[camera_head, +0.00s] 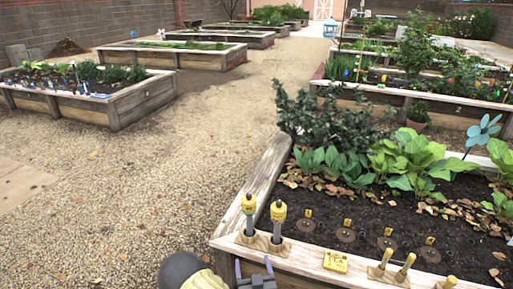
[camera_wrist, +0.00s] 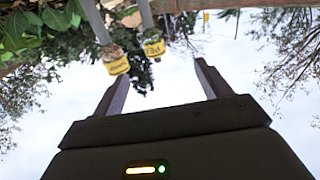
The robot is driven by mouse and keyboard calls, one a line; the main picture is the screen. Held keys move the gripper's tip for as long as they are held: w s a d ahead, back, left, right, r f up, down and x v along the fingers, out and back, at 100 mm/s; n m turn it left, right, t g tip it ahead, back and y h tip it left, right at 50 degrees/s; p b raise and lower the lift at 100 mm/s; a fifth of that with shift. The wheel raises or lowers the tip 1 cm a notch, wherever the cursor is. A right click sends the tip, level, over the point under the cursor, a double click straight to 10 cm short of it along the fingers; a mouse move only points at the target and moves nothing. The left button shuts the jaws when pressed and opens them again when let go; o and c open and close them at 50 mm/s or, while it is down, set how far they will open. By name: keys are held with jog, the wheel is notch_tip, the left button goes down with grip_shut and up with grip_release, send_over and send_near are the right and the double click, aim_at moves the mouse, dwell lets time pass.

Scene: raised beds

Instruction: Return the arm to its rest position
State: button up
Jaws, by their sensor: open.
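My gripper (camera_head: 254,264) is at the bottom of the head view, in front of the near raised bed's corner. In the wrist view my gripper (camera_wrist: 160,75) has its two dark fingers spread apart, with nothing between them but pale sky. Two upright tools with yellow bands, the left one (camera_head: 249,205) and the right one (camera_head: 278,212), stand in a wooden holder on the bed's rim (camera_head: 300,258), just beyond the gripper. They show upside down in the wrist view, one (camera_wrist: 117,62) beside the other (camera_wrist: 152,45), apart from the fingers. Most of my arm is out of sight.
A yellow block (camera_head: 335,262) and a stand with wooden pegs (camera_head: 387,275) sit on the near rim. Several dark discs with yellow tags lie in the soil (camera_head: 350,208). A leafy bush (camera_head: 335,125) grows behind. The gravel path (camera_head: 170,180) at left is open.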

jog(key=d+r+m+g+h, duration=0.4)
jog(key=d+r+m+g, duration=0.15)
jog(key=d+g, duration=0.4)
jog(key=s+d+r+n+g, duration=0.2)
jog(key=s+d+r+g, duration=0.15)
jog(key=s+r, duration=0.45)
jog(key=s+d+r+n+g, duration=0.2)
jog(key=s+d+r, duration=0.25)
jog(key=s, duration=0.45)
notch_tip(320, 180, up, 29)
jog(key=a+p, duration=0.1)
jog(key=p, duration=2.7)
jog(key=shift+s+y, duration=0.25)
jog(key=shift+y, duration=0.15)
jog(key=shift+m, duration=0.25)
